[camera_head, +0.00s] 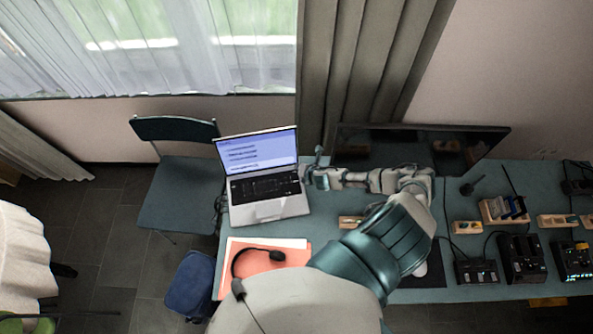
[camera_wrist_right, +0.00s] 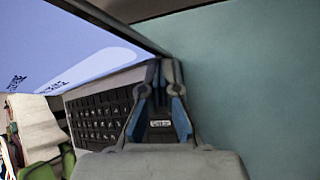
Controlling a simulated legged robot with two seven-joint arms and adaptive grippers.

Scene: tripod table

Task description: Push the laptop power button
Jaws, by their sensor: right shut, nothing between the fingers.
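The open silver laptop (camera_head: 285,208) stands at the left end of the table, its lit screen (camera_head: 257,150) showing lines of text. My right gripper (camera_head: 306,174) is at the laptop's right edge, near the hinge and the upper right corner of the keyboard. In the right wrist view the closed fingertips (camera_wrist_right: 164,64) are beside the black keyboard (camera_wrist_right: 98,118), by the right end of the base below the screen (camera_wrist_right: 60,50). I cannot tell whether they touch the laptop. The power button is not distinguishable; the fingers may cover it. My left gripper is not in view.
A dark monitor (camera_head: 408,146) stands behind my right arm. A headset (camera_head: 262,255) lies on orange-red papers in front of the laptop. Chargers and radios (camera_head: 522,258) fill the table's right side. A chair (camera_head: 180,195) stands left of the table (camera_head: 448,185).

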